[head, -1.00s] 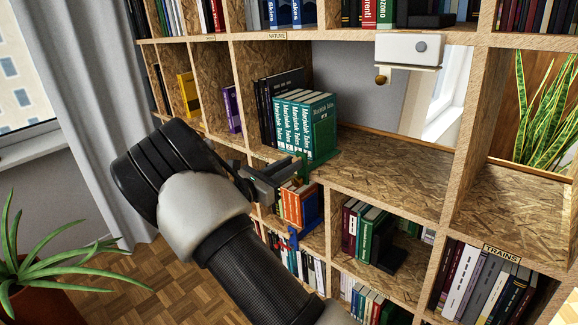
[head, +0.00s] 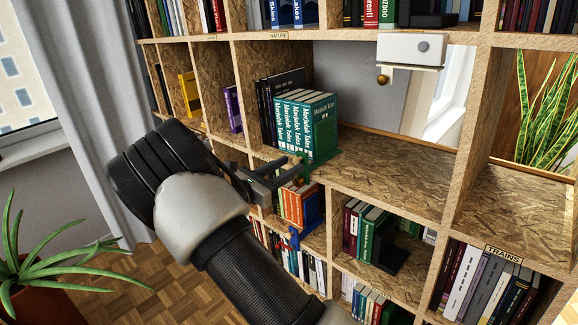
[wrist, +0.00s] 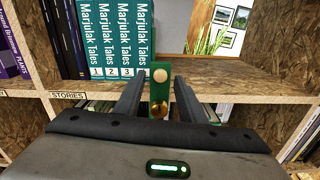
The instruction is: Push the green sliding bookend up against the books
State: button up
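A row of teal Marjulak Tales books (head: 300,122) stands upright on the middle shelf, with dark books to its left. The green bookend (head: 322,160) is at the row's right end; only its low part is clear in the head view. In the wrist view its narrow green upright (wrist: 160,72), with a pale knob and a brass knob, stands right beside the last book (wrist: 130,40); I cannot tell if they touch. My gripper (head: 294,170) is in front of the shelf edge. In the wrist view my gripper (wrist: 159,92) has its fingers apart, one on each side of the green upright.
The shelf board (head: 390,180) right of the bookend is bare. A wooden divider (head: 470,130) bounds it on the right. Lower compartments hold more books (head: 365,235). A white box (head: 411,48) with a brass knob hangs above. A plant (head: 45,265) stands at lower left.

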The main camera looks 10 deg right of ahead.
jog(key=b+v, duration=0.1)
jog(key=v, duration=1.5)
jog(key=shift+a, duration=0.2)
jog(key=s+d+r+m+g+y+p, duration=0.1)
jog(key=s+d+r+m+g+y, duration=0.2)
jog(key=s+d+m+g, duration=0.3)
jog(key=s+d+r+m+g+y+p, duration=0.1)
jog(key=s+d+r+m+g+y, duration=0.25)
jog(key=s+d+m, duration=0.45)
jog(key=s+a+r+m+t+y+p, duration=0.2)
jog(key=s+r+m+t+y, duration=0.3)
jog(key=s, duration=0.8)
notch_tip(320, 180, up, 4)
jog(key=m+y, duration=0.3)
jog(key=m, duration=0.2)
jog(key=shift+s+m, duration=0.2)
jog(key=shift+m, duration=0.2)
jog(key=shift+a+y, duration=0.15)
jog(key=shift+y, duration=0.1)
